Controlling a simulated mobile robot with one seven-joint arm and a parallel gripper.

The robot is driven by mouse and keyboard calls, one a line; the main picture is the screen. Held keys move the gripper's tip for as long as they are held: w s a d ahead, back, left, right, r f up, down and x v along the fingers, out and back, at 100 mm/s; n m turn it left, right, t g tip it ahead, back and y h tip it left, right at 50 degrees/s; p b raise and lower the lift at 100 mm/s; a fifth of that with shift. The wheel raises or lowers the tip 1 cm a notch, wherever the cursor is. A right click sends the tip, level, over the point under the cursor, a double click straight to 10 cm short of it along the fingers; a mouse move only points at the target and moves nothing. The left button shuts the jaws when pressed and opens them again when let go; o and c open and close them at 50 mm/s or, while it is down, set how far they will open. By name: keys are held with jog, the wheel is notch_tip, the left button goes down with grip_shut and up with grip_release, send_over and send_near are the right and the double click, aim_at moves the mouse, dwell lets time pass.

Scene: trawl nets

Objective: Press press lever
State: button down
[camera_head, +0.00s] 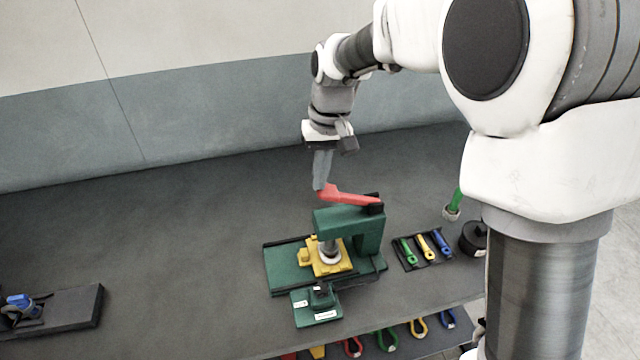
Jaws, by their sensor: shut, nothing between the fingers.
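A green press (368,236) stands on a green base on the dark table. Its red press lever (350,197) lies across the top and slopes slightly, with its free end at the left. Under the press arm a yellow fixture (308,258) holds a grey cylindrical part (329,250). My gripper (320,186) is shut and points down, its fingertips at the lever's left end. They look to be touching it or just above it; I cannot tell which.
A small green device (316,309) stands in front of the press. A tray of coloured tools (424,247), a black round container (474,238) and a green-handled tool (455,203) are to the right. A dark block with a blue item (22,306) is far left. The table (180,250) between is clear.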

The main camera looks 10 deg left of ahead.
aim_at(327, 189)
notch_tip(327, 189, up, 8)
jog(key=shift+d+r, duration=0.15)
jog(key=shift+r, duration=0.05)
jog(key=shift+w, duration=0.15)
dwell(0.6)
jog(key=w+d+r+g+y, duration=0.2)
jog(key=w+d+r+y, duration=0.1)
jog(key=d, duration=0.5)
jog(key=shift+w+d+r+y, duration=0.3)
jog(key=shift+w+y, duration=0.2)
jog(key=shift+w, duration=0.2)
jog(key=shift+f, duration=0.15)
jog(key=p+x, duration=0.2)
jog(key=x, duration=1.2)
jog(key=shift+s+a, duration=0.1)
